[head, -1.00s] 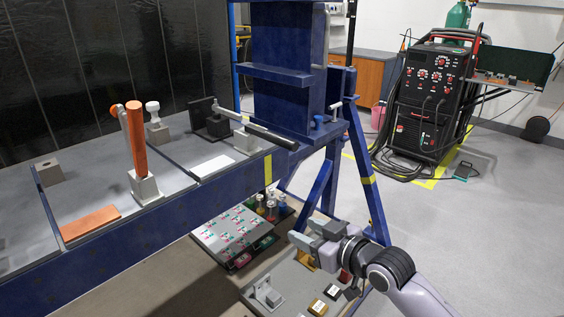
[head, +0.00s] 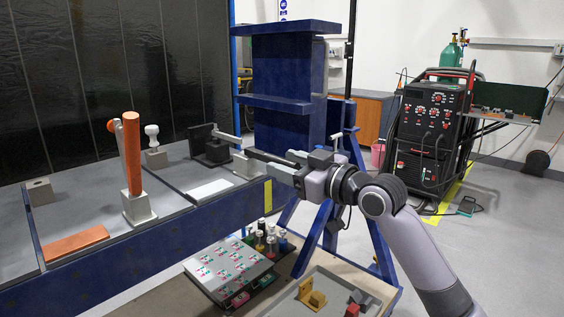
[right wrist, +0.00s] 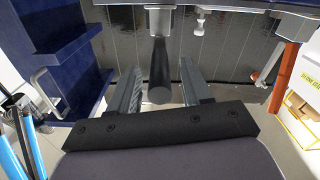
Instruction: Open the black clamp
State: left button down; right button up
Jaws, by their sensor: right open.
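My right gripper (head: 276,163) is at the handle's free end, open. In the right wrist view, which appears upside down, the round black handle (right wrist: 158,75) lies between the two open fingers (right wrist: 160,88), with gaps showing on both sides. My left gripper is in neither view.
An orange clamp (head: 132,155) with upright handle and a white-knobbed clamp (head: 152,137) stand on the table. A blue column (head: 287,75) rises close behind my right gripper. Below are a panel (head: 230,270), bottles (head: 265,243) and a parts tray (head: 300,290).

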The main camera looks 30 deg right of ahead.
jog(key=shift+x, duration=0.9)
grip_shut()
